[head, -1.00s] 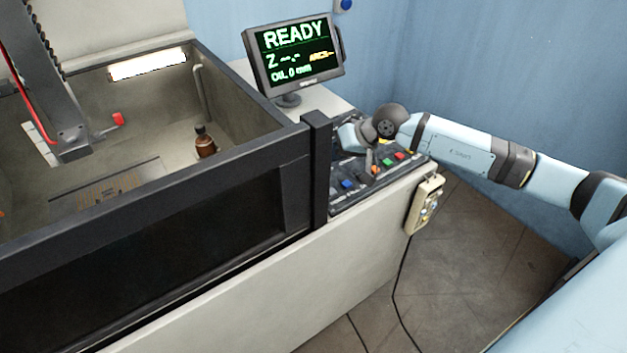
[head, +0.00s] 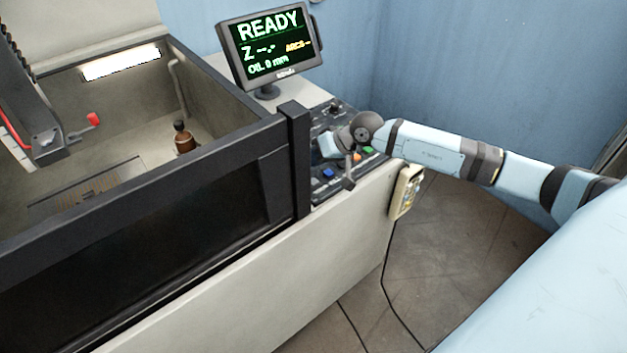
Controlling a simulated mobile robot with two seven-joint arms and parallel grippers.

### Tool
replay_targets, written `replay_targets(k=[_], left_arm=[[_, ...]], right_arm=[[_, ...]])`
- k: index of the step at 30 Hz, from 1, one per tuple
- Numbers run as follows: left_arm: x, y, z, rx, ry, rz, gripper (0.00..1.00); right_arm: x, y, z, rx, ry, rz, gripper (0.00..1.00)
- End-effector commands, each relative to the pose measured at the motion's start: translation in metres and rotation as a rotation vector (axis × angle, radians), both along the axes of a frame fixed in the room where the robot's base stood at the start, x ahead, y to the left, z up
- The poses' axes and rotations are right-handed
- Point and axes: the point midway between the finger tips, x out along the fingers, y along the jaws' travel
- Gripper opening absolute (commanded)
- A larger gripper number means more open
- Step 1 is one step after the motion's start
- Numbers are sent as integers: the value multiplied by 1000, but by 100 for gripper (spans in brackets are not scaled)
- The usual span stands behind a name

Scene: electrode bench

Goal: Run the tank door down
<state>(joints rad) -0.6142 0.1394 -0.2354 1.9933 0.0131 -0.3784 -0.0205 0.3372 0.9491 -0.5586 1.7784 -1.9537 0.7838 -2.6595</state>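The tank door (head: 150,248), a dark panel in a black frame, stands across the front of the open-topped tank (head: 150,140). The control panel (head: 318,196) is to the right of the tank's black corner post. It carries a blue button (head: 328,173), an orange button (head: 357,157) and a green button (head: 368,150). My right gripper (head: 349,182) is over the panel's front edge, just right of the blue button. Its fingers look like one grey piece from here, so I cannot tell whether they are apart. My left gripper is not in view.
A monitor (head: 272,48) behind the panel reads READY. A beige hand pendant (head: 405,192) hangs on the bench side, its cable running to the floor. A brown bottle (head: 184,138) stands inside the tank. Floor to the right is clear.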

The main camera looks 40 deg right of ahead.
Motion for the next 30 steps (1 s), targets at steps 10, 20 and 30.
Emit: replay_targets(k=[10, 20, 30], left_arm=[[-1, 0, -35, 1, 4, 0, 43], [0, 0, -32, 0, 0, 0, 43], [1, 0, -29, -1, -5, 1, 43]], right_arm=[[0, 0, -36, 0, -1, -1, 0], [0, 0, -35, 0, 0, 0, 0], [0, 0, -35, 0, 0, 0, 0]])
